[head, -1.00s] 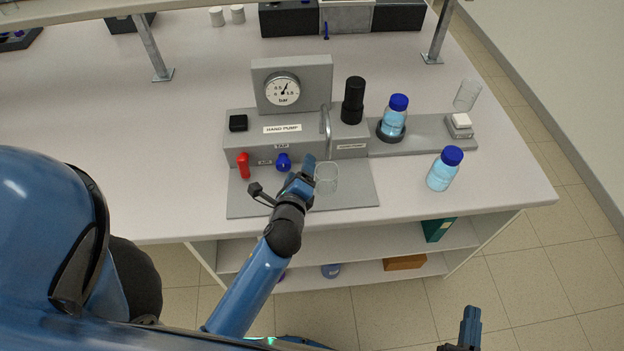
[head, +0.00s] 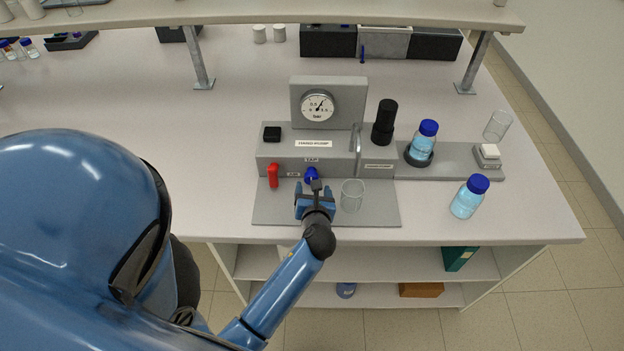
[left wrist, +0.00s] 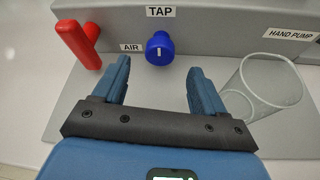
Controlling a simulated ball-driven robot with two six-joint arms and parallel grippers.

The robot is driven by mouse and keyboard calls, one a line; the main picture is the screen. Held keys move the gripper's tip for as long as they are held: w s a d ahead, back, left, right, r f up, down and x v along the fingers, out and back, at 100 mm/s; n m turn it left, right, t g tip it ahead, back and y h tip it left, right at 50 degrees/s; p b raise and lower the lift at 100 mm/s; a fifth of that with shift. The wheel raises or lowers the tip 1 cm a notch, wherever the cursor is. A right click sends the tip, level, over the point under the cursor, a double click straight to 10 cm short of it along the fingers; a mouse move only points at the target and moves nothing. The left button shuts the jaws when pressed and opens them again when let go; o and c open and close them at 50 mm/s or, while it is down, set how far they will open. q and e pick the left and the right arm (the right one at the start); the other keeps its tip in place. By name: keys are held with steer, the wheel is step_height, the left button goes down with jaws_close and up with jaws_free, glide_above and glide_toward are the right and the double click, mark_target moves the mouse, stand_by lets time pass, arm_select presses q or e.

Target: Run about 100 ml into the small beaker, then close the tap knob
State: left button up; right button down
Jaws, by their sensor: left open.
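The blue tap knob (head: 311,174) sits on the rig's front face under a TAP label; in the left wrist view the knob (left wrist: 159,48) has a white mark that looks upright. My left gripper (head: 314,193) is open just in front of the knob, and its fingers (left wrist: 158,85) stand apart with the knob beyond and between them, not touching it. The small clear beaker (head: 352,195) stands on the grey base plate under the curved spout (head: 356,140). It also shows in the left wrist view (left wrist: 262,88), and I see no liquid in it. My right gripper is out of view.
A red AIR lever (head: 272,175) is left of the knob. The gauge (head: 317,106) stands above. A black hand pump (head: 384,122), a blue-capped bottle (head: 424,138), another bottle (head: 469,197) and an empty glass (head: 497,125) are to the right.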

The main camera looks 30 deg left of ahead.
mark_target(309, 180)
arm_select(q)
steer(key=x, duration=0.5)
steer(key=shift+w+a, duration=0.1)
steer(key=shift+w, duration=0.05)
steer(key=shift+w+a+f, duration=0.25)
steer(key=shift+w, duration=0.1)
steer(key=c, duration=1.1)
steer(key=shift+o, duration=0.2)
steer(key=shift+a+r+n+h+p, duration=0.15)
steer(key=shift+n+h+p, duration=0.35)
steer(key=shift+p, duration=0.8)
steer(key=shift+s+a+n+t+h+p, duration=0.1)
steer(key=shift+n+t+h+p, duration=0.4)
steer(key=shift+n+p, duration=0.55)
steer(key=n+t+h+p, duration=0.1)
steer(key=n+p, duration=0.2)
steer(key=shift+s+a+p, duration=0.1)
steer(key=shift+p, duration=0.3)
steer(key=shift+f+n+t+h+p, duration=0.25)
steer(key=shift+n+t+h+p, duration=0.2)
steer(key=shift+n+t+h, duration=0.1)
steer(key=shift+f+n+t+p, duration=0.1)
steer(key=shift+n+t+p, duration=0.25)
steer(key=shift+n+p, duration=0.35)
